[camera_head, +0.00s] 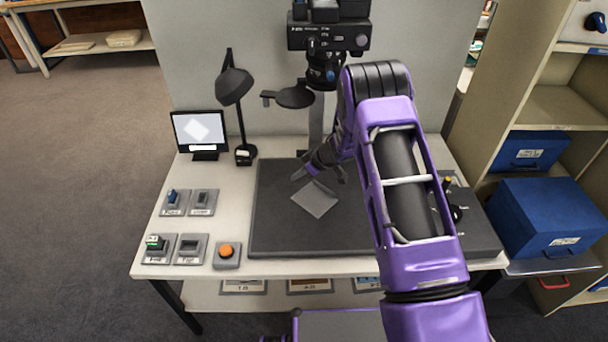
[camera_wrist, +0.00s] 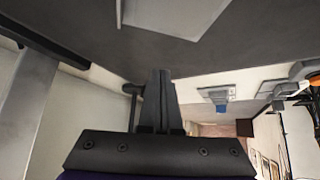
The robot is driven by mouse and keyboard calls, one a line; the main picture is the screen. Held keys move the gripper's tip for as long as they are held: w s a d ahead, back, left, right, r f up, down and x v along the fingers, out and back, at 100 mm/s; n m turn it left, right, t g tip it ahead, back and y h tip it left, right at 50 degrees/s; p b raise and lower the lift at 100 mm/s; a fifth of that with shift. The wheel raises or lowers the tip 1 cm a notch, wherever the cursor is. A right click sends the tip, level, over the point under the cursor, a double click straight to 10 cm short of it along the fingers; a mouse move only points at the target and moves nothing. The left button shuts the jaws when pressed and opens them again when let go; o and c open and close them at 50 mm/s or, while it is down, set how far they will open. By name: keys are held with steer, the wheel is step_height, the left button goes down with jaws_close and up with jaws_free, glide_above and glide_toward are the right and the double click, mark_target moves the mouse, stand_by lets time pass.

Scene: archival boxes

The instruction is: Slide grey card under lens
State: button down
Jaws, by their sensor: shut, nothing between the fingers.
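The grey card (camera_head: 314,203) lies flat and turned askew on the dark baseboard (camera_head: 278,232) of the copy stand. The camera lens (camera_head: 322,72) hangs above the rear of the board on a column, pointing down. My gripper (camera_head: 318,175) is low over the card's far edge, shut and empty. I cannot tell whether it touches the card. In the wrist view my closed fingers (camera_wrist: 158,100) stand upright in the middle, and a pale flat piece that looks like the card (camera_wrist: 175,12) shows at the top edge.
A monitor (camera_head: 199,130) shows a tilted white square. A black desk lamp (camera_head: 236,90) stands beside it. Switch plates (camera_head: 173,202) and an orange button (camera_head: 226,251) lie at the left of the table. Blue boxes (camera_head: 550,220) fill shelves at right.

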mark_target(299, 190)
steer(key=b+x, duration=0.1)
steer(key=x, duration=0.4)
steer(key=shift+a+f, duration=0.1)
steer(key=shift+f, duration=0.2)
steer(key=shift+s+d+r, duration=0.1)
steer(key=shift+s+d, duration=0.15)
steer(key=shift+d, duration=0.3)
steer(key=shift+s+d+r, duration=0.1)
steer(key=shift+s+d, duration=0.2)
steer(key=shift+d, duration=0.3)
steer(key=shift+s+d, duration=0.5)
steer(key=shift+d, duration=0.1)
steer(key=shift+s+d+r+p, duration=0.2)
steer(key=shift+s+d+p, duration=0.1)
steer(key=shift+d+p, duration=0.15)
steer(key=shift+s+d+f, duration=0.2)
steer(key=shift+d, duration=0.15)
